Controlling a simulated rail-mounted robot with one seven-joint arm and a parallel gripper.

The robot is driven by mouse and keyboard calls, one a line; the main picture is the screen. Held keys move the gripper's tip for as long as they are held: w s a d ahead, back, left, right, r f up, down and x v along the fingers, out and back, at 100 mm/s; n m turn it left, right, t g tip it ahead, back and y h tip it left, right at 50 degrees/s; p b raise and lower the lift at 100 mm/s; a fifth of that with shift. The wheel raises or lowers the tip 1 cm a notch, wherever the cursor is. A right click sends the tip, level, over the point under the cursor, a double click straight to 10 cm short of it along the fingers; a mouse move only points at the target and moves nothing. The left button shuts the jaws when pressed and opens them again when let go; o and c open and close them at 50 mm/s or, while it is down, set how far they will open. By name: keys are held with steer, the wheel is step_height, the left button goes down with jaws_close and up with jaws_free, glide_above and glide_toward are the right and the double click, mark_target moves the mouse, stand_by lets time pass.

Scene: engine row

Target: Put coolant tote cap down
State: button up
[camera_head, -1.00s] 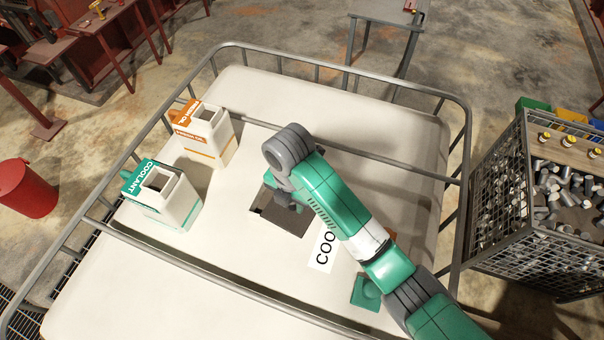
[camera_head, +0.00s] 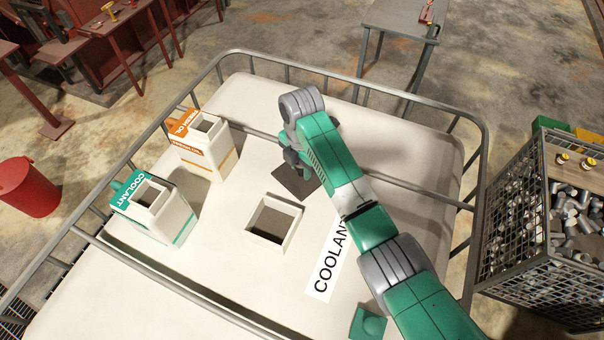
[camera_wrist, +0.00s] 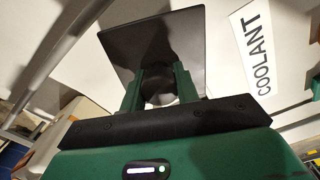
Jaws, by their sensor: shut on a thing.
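The coolant tote cap (camera_head: 297,184) is a dark square plate. In the head view it is just behind and right of the tote's square opening (camera_head: 272,223), which has a raised white rim and is uncovered. My gripper (camera_head: 293,160) is above the cap, partly hidden by my wrist. In the wrist view the cap (camera_wrist: 152,38) fills the top middle, and my gripper's green fingers (camera_wrist: 160,88) are shut on its round dark knob. I cannot tell whether the cap touches the white tote top (camera_head: 383,160). A COOLANT label (camera_head: 328,268) lies right of the opening.
A coolant jug (camera_head: 160,213) and an orange-labelled oil jug (camera_head: 203,148) stand on the tote's left. A metal rail (camera_head: 350,90) rings the tote. A wire crate of metal parts (camera_head: 545,240) is at right. The far tote top is clear.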

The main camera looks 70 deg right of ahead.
mark_target(301, 175)
steer(key=shift+f, duration=1.9)
steer(key=o, duration=1)
steer(key=shift+f, duration=0.1)
step_height(301, 175, up, 12)
steer(key=shift+r+b, duration=0.15)
steer(key=shift+b, duration=0.35)
